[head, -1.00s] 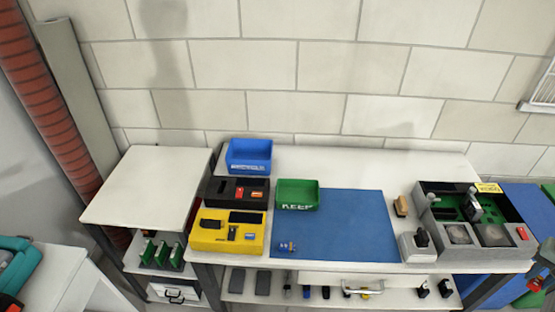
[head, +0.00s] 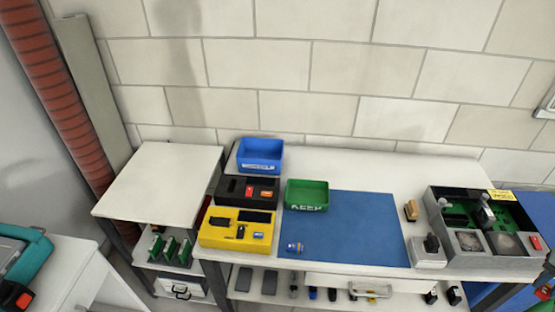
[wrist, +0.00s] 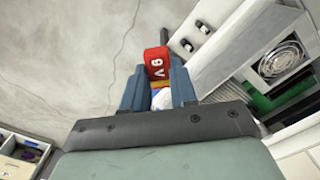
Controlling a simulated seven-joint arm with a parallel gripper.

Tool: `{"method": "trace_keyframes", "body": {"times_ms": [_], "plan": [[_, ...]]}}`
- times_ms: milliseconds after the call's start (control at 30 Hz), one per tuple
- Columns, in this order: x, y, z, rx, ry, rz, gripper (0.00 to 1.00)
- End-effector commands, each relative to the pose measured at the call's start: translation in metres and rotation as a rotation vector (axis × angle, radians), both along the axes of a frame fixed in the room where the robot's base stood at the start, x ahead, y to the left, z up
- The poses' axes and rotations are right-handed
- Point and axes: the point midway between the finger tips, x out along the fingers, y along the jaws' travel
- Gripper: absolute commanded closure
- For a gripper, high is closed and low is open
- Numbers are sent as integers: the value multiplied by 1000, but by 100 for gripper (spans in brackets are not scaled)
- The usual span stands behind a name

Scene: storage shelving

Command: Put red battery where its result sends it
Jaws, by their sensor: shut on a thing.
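In the wrist view my gripper (wrist: 160,88) is shut on the red battery (wrist: 157,62), a red block marked 9V, held between its two dark blue fingers. A small white, yellow and blue patch shows below the battery between the fingers. I cannot make out my gripper clearly in the head view. A green tray marked KEEP (head: 307,207) and a blue tray (head: 260,168) with an unreadable white label stand on the white table. A yellow device (head: 210,238) with a dark display and small items on it sits in front of a black holder (head: 223,196).
A blue mat (head: 350,235) covers the table's middle; a small item (head: 294,248) lies on it. A grey box with a green board (head: 440,232) stands at the right. The left side table (head: 160,175) has a clear top. In the wrist view, floor (wrist: 60,70) fills the left.

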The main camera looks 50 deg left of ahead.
Motion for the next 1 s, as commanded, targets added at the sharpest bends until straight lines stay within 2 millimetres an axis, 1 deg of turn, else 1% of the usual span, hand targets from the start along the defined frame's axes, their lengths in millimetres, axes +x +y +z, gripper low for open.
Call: {"method": "trace_keyframes", "body": {"times_ms": [167, 300, 567, 867, 1000], "plan": [[-2, 40, 0, 0, 0, 65, 100], [-7, 81, 0, 0, 1, 131, 100], [-19, 155, -1, 0, 2, 254, 100], [-37, 243, -1, -1, 5, 395, 100], [-46, 285, 0, -1, 6, 461, 100]]}}
